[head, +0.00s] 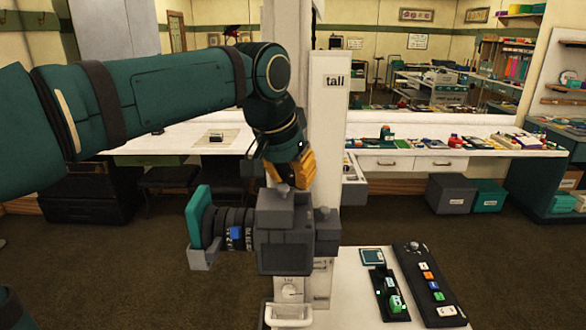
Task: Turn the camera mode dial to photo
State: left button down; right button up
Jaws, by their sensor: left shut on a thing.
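The camera (285,245) is a dark grey body at the middle of the head view, with a ringed black lens and a teal end facing left. A small blue block shows on the lens. My left gripper (300,183) reaches down from the upper left, its yellow-orange part just over the right side of the camera's top. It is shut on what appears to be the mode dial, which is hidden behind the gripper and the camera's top. The dial's marks and setting cannot be read. My right gripper is not in view.
A white post labelled "tall" (336,82) stands close behind the camera. A white table (360,315) at lower right holds a black control panel (430,285) and a smaller black unit (389,284). A cluttered counter (470,150) runs along the back. Open floor lies left.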

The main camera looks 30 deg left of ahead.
pick_arm(q)
jog(key=shift+m+h+p, duration=0.3)
jog(key=shift+m, duration=0.6)
jog(key=shift+f, duration=0.1)
jog(key=c, duration=0.8)
grip_release()
jog(key=shift+o, duration=0.2)
jog(key=v, duration=1.2)
jog(key=shift+w+a, duration=0.15)
